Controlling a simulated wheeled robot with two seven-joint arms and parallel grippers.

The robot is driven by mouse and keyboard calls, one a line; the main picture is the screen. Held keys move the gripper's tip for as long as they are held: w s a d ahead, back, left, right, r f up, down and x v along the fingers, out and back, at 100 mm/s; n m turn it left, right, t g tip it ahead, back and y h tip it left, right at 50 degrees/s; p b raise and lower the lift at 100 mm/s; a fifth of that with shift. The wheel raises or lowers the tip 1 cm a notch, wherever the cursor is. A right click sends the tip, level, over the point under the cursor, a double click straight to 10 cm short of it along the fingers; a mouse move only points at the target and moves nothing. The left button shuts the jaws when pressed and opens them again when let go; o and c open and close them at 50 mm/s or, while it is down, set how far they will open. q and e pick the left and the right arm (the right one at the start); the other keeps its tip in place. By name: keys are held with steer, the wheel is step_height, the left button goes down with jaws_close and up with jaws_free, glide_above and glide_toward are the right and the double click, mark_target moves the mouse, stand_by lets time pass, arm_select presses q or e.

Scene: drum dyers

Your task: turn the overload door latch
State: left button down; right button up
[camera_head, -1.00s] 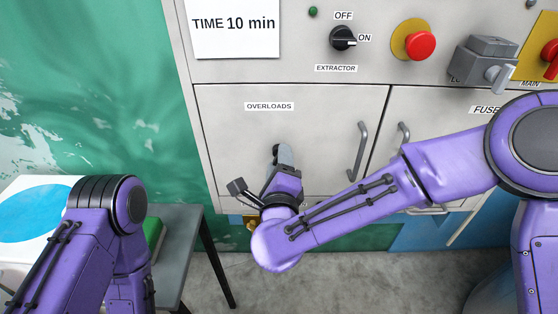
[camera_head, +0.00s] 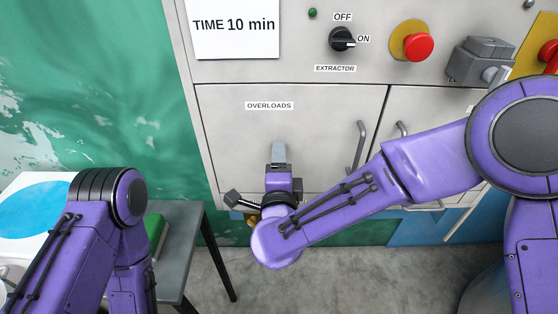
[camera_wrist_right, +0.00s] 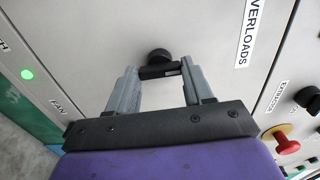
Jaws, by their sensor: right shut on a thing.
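The overload door (camera_head: 330,115) is a closed grey panel labelled OVERLOADS in the head view. Its latch (camera_wrist_right: 160,71) shows in the right wrist view as a short black bar with a round black hub at the panel. My right gripper (camera_head: 279,153) is at the lower middle of the door; in the right wrist view its two grey fingers (camera_wrist_right: 160,76) are shut on the black bar, one at each end. In the head view the gripper hides the latch. My left arm is at the lower left; its gripper is out of view.
A vertical handle (camera_head: 358,147) is on the door's right side. Above are the extractor switch (camera_head: 343,39), a red button (camera_head: 417,47) and a grey lever switch (camera_head: 480,62). A grey table (camera_head: 190,235) stands at the lower left.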

steer(key=o, duration=1)
steer(key=shift+o, duration=0.2)
steer(key=shift+s, duration=0.15)
steer(key=s+b, duration=0.2)
steer(key=s, duration=0.8)
steer(key=shift+s, duration=0.15)
steer(key=shift+a, duration=0.1)
